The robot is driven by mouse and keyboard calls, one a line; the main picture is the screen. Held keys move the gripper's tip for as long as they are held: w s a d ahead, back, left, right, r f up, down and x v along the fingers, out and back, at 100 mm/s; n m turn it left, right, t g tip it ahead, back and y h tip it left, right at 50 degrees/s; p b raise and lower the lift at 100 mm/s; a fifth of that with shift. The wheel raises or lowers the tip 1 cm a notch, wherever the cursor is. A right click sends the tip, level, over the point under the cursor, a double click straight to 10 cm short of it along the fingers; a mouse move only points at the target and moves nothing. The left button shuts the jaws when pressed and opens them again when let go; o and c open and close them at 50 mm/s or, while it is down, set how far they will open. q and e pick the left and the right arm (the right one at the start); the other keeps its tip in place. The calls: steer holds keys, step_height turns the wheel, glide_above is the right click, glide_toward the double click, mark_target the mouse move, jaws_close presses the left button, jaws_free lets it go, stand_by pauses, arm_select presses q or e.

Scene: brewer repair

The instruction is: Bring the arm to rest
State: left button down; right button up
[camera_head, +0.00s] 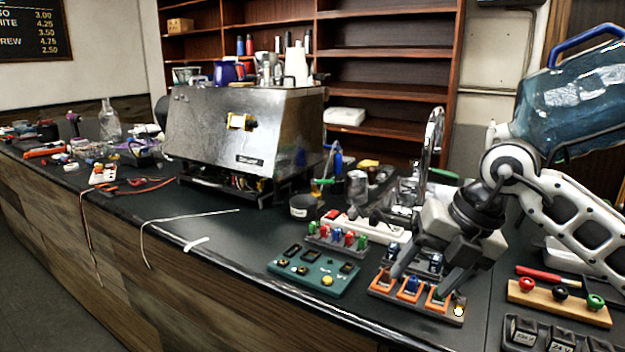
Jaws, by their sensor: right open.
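My right arm comes in from the right edge of the head view. Its gripper (421,280) points down over a grey tray (452,317) with orange-framed slots near the counter's front edge. The two dark fingers are spread apart and nothing shows held between them. Small blue and green parts sit in the tray, partly hidden by the fingers. I cannot tell whether the fingertips touch the tray. My left gripper is not in view.
A green circuit board (313,272) and a rack of coloured parts (337,240) lie left of the gripper. A steel espresso machine (235,135) stands further back. A wooden block with knobs (560,303) lies right. A blue water jug (570,100) is behind my arm.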

steer(key=s+a+f+m+g+y, duration=0.1)
steer(key=s+a+y, duration=0.3)
steer(key=a+y, duration=0.45)
steer(key=s+a+m+y, duration=0.1)
steer(key=s+a+y, duration=0.4)
steer(key=a+y, duration=0.3)
steer(key=w+d+f+m+t+h, duration=0.1)
steer(key=d+f+m+t+h, duration=0.3)
steer(key=f+m+t+h, duration=0.5)
steer(key=w+d+f+m+t+h, duration=0.25)
steer(key=d+m+t, duration=0.35)
steer(key=m, duration=0.8)
steer(key=s+d+f+m+g+h, duration=0.2)
steer(key=s+f+m+g+h, duration=0.1)
steer(key=s+f, duration=0.4)
steer(key=s+d+f+m+g+h, duration=0.2)
steer(key=s+f, duration=0.5)
steer(key=f, duration=0.4)
steer(key=shift+f+m+g+h, duration=0.4)
steer(key=shift+m+h, duration=0.1)
steer(key=shift+m, duration=0.3)
steer(key=shift+s+d, duration=0.1)
